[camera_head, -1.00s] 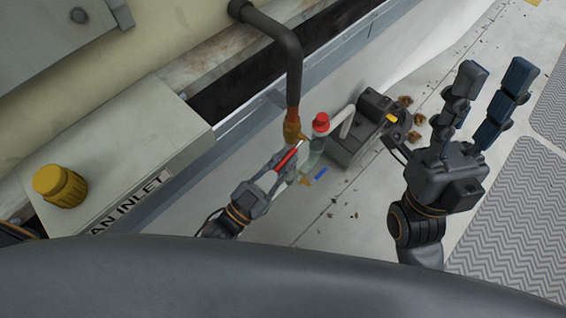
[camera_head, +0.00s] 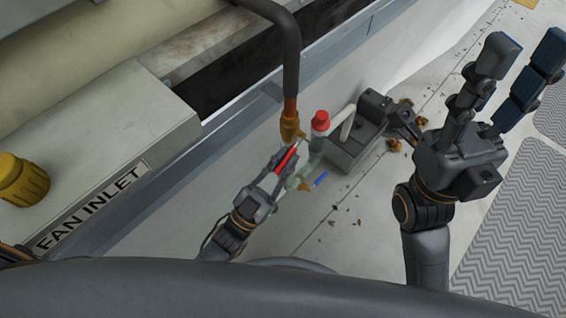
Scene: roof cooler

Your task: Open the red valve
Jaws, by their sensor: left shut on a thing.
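The red valve handle (camera_head: 285,161) is a narrow red lever beside the brass fitting (camera_head: 290,130) at the lower end of the dark pipe. My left gripper (camera_head: 288,158) is shut on this handle, and its fingers hide part of it. A red round cap (camera_head: 320,121) sits on the pale green pipe just to the right. A blue lever (camera_head: 320,179) is lower down. My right gripper (camera_head: 524,62) is open and empty at the right, its two fingers apart and pointing up, away from the valves.
A dark pump-like unit (camera_head: 352,150) stands right of the pipes. A box marked FAN INLET (camera_head: 95,205) with a yellow cap (camera_head: 22,180) is at the left. A grey rail (camera_head: 225,130) runs behind.

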